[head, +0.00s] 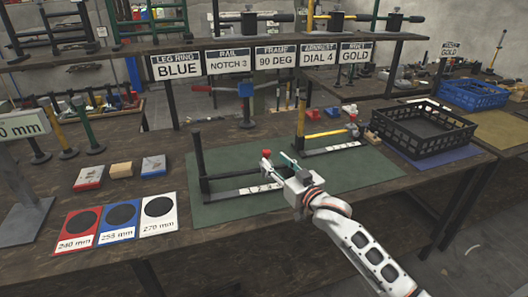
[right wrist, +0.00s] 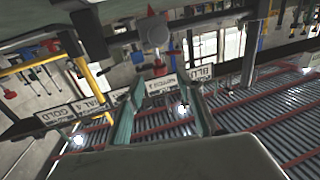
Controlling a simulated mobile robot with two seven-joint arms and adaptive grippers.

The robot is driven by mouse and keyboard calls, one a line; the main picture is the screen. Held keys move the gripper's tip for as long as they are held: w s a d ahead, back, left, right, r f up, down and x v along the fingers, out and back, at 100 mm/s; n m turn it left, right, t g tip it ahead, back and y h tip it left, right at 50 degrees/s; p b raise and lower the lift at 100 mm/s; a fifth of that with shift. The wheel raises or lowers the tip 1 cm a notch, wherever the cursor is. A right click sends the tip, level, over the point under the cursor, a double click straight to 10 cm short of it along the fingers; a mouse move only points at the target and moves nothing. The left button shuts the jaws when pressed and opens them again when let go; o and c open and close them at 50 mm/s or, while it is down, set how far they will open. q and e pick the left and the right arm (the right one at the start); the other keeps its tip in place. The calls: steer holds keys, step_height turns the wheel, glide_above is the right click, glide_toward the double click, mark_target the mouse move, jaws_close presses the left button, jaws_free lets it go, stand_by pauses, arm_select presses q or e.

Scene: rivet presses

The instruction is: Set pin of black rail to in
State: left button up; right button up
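The black rail (head: 204,165) stands on the green mat, with an upright post at its left end and a low bar with white notch labels running right. My left gripper is not in view.
A black crate (head: 424,132) is at the right. Red, blue and white size cards (head: 118,222) lie at the front left. A sign row (head: 262,60) hangs above the back.

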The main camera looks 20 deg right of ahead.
mark_target(269, 155)
steer(key=shift+b+x, duration=0.4)
steer(key=shift+x, duration=2.8)
